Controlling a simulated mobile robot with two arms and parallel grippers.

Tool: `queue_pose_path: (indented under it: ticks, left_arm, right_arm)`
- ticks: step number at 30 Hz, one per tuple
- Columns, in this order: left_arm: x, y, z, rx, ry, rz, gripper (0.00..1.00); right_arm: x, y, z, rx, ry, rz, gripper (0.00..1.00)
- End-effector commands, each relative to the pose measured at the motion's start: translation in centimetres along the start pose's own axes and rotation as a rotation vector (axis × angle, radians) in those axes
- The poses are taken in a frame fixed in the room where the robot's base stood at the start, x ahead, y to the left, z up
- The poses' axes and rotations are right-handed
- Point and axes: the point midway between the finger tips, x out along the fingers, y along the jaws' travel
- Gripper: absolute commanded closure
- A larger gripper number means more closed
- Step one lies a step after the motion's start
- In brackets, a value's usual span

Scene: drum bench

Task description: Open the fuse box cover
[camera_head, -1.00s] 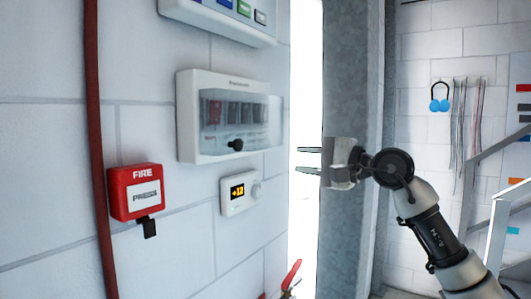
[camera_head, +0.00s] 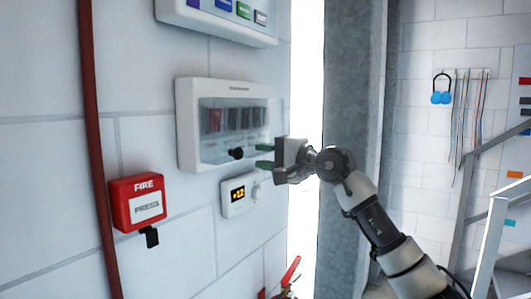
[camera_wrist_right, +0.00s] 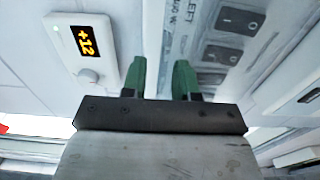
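The fuse box (camera_head: 187,125) is a white box on the wall, left of centre in the head view. Its clear cover (camera_head: 225,118) is shut over a row of switches, with a black knob (camera_head: 236,153) at its lower edge. My right gripper (camera_head: 264,156) is open and empty, its green fingers pointing left at the box's lower right, close to the knob but apart from it. In the right wrist view the two fingers (camera_wrist_right: 161,78) stand apart, with box switches (camera_wrist_right: 235,20) to the right. My left gripper is not in view.
A thermostat reading +12 (camera_head: 239,191) is just below the fuse box. A red fire call point (camera_head: 137,202) and a red pipe (camera_head: 95,130) are at left. A panel with coloured buttons (camera_head: 222,20) is above. A grey metal column (camera_head: 347,100) stands right.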

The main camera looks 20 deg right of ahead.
Motion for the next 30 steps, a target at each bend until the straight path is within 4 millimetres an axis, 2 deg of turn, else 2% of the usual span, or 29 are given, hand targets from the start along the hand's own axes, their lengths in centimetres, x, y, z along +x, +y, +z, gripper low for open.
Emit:
queue_pose_path:
  ticks: [5, 9, 11, 23, 30]
  left_arm:
    - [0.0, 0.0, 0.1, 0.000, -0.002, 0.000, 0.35]
    - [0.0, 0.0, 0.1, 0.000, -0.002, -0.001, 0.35]
    - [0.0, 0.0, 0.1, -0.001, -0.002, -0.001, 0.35]
    - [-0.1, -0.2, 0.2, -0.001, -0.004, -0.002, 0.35]
    - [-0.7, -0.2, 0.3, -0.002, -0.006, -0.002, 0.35]
  right_arm:
    - [0.0, 0.1, 0.0, 0.000, 0.000, 0.000, 0.72]
    - [0.0, 0.1, 0.0, 0.000, 0.000, 0.000, 0.94]
    - [0.0, 0.0, 0.0, 0.001, 0.000, 0.000, 1.00]
    - [-0.2, 0.0, 0.1, 0.000, -0.001, 0.008, 1.00]
    - [-2.0, -0.8, 0.7, -0.004, 0.001, 0.085, 1.00]
